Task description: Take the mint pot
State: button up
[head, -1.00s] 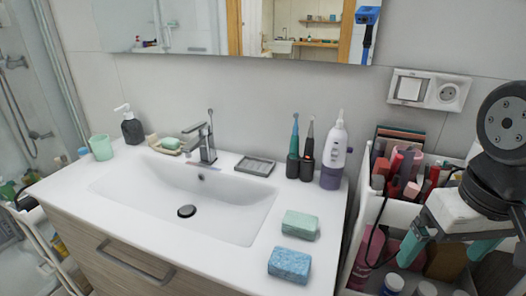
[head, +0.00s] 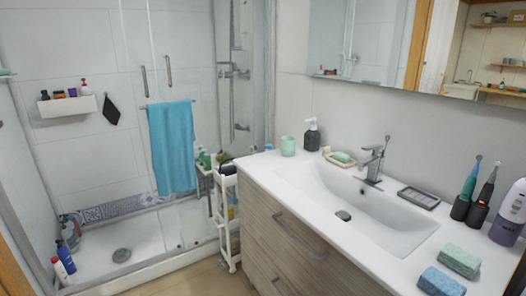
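No thing that I can surely name as the mint pot is in view. A mint-green cup (head: 288,145) stands upright at the far left end of the white washbasin counter, beside a dark soap dispenser (head: 312,135). I cannot tell whether this cup is the mint pot. The cosmetics cart is outside the present view. My gripper is not in view now.
The washbasin (head: 350,200) fills the counter's middle. Blue (head: 441,282) and green (head: 459,261) sponges and electric toothbrushes (head: 464,195) are at the right. A slim white trolley (head: 222,215) stands left of the drawer cabinet. A blue towel (head: 173,145) hangs by the shower.

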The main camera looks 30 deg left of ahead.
aim_at(288, 142)
jog(key=u, duration=0.45)
jog(key=i, duration=0.45)
jog(key=u, duration=2.1)
jog(key=i, duration=2.75)
jog(key=z, duration=3.15)
